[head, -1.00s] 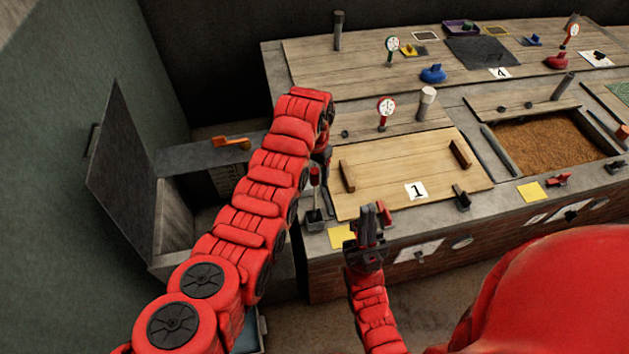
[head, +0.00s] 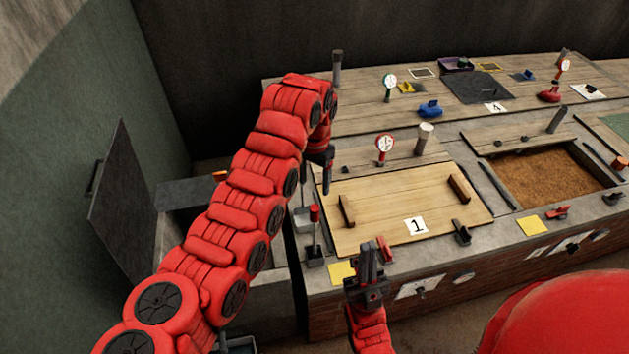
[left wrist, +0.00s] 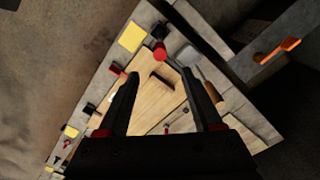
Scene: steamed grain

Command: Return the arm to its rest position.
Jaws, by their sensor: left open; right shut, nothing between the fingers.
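My left arm reaches in from the left in the head view and bends down at its end. My left gripper (head: 327,188) hangs above the left end of the counter, beside the light wooden lid (head: 385,225) marked 1. In the left wrist view its two dark fingers (left wrist: 160,75) are spread with nothing between them, and the wooden lid (left wrist: 155,100) lies beyond them. My right gripper (head: 369,262) points up in front of the counter's front edge, with its fingers together and empty.
A red-topped lever (head: 314,215) stands by the lid's left end. An open dark door (head: 118,195) is at the left, with an orange handle (left wrist: 290,44) on a nearby panel. A grain-filled pit (head: 545,178) is at the right. Gauges (head: 384,144) stand on the counter.

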